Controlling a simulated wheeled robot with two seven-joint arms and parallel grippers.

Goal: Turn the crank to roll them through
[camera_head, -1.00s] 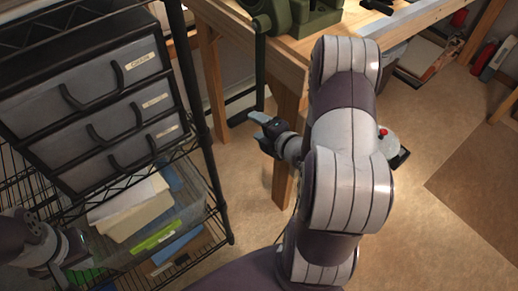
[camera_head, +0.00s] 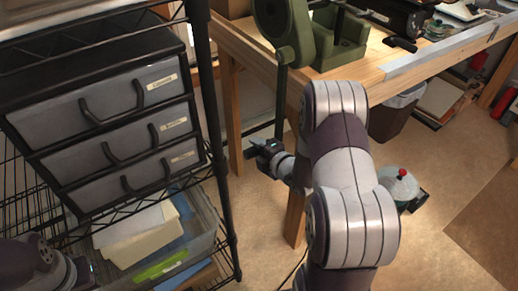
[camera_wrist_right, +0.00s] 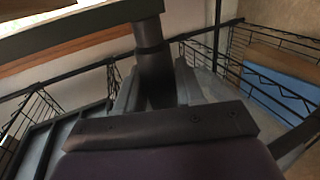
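A green machine (camera_head: 290,32) stands on the wooden bench (camera_head: 385,72). Its dark crank arm (camera_head: 281,98) hangs down past the bench's front edge. My right gripper (camera_head: 268,150) is at the lower end of this arm. In the right wrist view the crank arm (camera_wrist_right: 75,33) crosses the upper left, and the dark round crank handle (camera_wrist_right: 152,72) stands between the fingers of my right gripper (camera_wrist_right: 155,92). The fingers look closed against both sides of the handle. Part of the handle is hidden behind the gripper. Of my left arm only a link shows at the lower left; its gripper is out of view.
A black wire rack (camera_head: 212,130) with a grey drawer unit (camera_head: 120,115) stands close on the left. A clear bin (camera_head: 190,235) with papers sits below. A bench leg (camera_head: 294,215) is just beside my right arm. Open floor lies at the right.

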